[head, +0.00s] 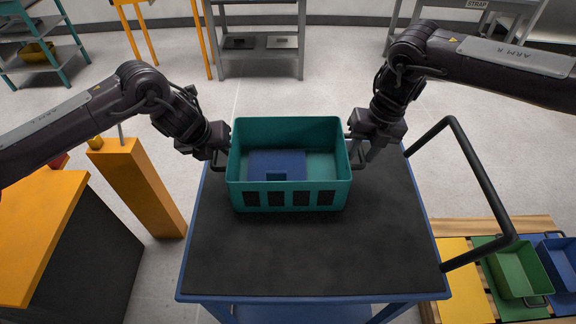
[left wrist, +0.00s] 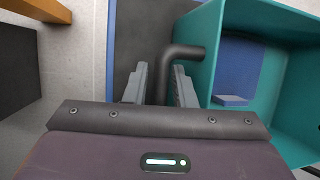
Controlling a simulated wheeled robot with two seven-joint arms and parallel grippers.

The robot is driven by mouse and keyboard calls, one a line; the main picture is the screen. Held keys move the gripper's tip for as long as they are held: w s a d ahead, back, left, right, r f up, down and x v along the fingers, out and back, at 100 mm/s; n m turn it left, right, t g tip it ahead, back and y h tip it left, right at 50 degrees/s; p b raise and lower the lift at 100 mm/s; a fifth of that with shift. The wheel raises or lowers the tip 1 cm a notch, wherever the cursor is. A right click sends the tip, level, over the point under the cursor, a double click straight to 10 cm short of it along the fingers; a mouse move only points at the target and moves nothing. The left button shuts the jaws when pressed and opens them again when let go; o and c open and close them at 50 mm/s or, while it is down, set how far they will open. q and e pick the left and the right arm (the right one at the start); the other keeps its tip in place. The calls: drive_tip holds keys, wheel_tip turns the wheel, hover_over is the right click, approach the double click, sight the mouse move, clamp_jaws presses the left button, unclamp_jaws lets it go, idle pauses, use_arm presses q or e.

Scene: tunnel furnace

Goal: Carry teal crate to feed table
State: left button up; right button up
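The teal crate (head: 240,190) sits upright on the dark top of a blue cart, with a flat blue piece (head: 277,161) inside it. My left gripper (head: 218,162) is at the crate's left side. In the left wrist view its fingers (left wrist: 160,85) are apart, with the crate's dark handle bar (left wrist: 181,53) between them and a gap beside the bar. The teal crate wall (left wrist: 208,50) is just right of the fingers. My right gripper (head: 363,158) is at the crate's right side, its fingers seemingly apart near that handle. The right handle is mostly hidden by it.
The cart top (head: 310,250) is clear in front of the crate. The cart's push bar (head: 480,170) stands at the right. An orange-topped bench (head: 40,230) and orange post (head: 140,185) are at the left. A pallet with coloured trays (head: 515,270) lies at lower right.

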use_arm(q)
drive_tip(key=shift+w+d+f, duration=0.1)
drive_tip(key=shift+w+f, duration=0.1)
drive_tip(key=shift+f, duration=0.2)
use_arm(e)
drive_tip(key=shift+a+f, duration=0.1)
drive_tip(key=shift+f, duration=0.35)
use_arm(q)
drive_tip(key=c, duration=0.5)
use_arm(e)
drive_tip(key=c, duration=0.5)
clamp_jaws()
use_arm(q)
drive_tip(key=shift+r, duration=0.1)
use_arm(e)
drive_tip(key=shift+r, duration=0.1)
